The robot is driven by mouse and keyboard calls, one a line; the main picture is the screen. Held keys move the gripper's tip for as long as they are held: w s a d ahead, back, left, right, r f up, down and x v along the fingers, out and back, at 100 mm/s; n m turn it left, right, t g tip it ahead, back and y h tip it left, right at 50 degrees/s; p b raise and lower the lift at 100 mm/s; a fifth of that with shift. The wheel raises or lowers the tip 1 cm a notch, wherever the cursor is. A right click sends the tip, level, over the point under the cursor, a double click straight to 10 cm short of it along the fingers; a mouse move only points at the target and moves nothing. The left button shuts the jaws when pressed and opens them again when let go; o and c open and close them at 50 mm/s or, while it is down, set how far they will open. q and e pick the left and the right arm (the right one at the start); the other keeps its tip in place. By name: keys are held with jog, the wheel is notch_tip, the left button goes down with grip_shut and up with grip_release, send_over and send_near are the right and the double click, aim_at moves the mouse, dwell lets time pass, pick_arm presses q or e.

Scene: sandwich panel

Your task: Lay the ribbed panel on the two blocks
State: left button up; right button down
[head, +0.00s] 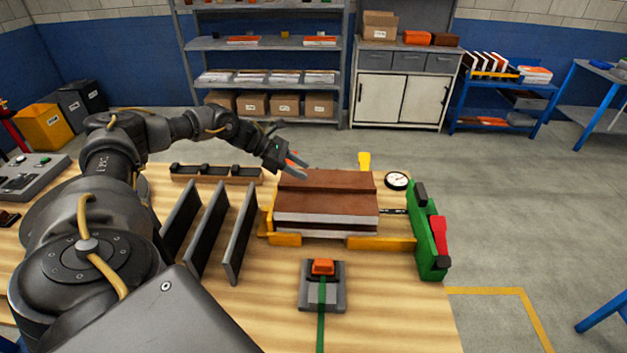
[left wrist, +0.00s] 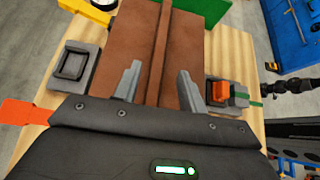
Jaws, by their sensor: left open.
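The brown ribbed panel (head: 327,183) has a raised rib along its top. It lies on top of a layered stack with pale edges, between yellow-orange stops. My left gripper (head: 296,171) is open over the panel's far left part. In the left wrist view, its two grey fingers (left wrist: 158,82) stand apart on either side of the rib (left wrist: 160,45), with no hold visible. Whether the fingertips touch the panel I cannot tell. I cannot make out the two blocks for certain; what bears the stack is hidden beneath it. My right gripper is not in view.
A grey base with an orange top and green strap (head: 322,286) stands in front. A green clamp with a red handle (head: 434,232) and a dial gauge (head: 397,180) stand right. Upright dark plates (head: 241,233) stand left. Bare wooden tabletop (head: 398,300) lies front right.

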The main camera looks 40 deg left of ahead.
pick_arm(q)
jog(key=shift+b+v, duration=0.45)
jog(key=shift+v, duration=2.3)
jog(key=shift+w, duration=0.1)
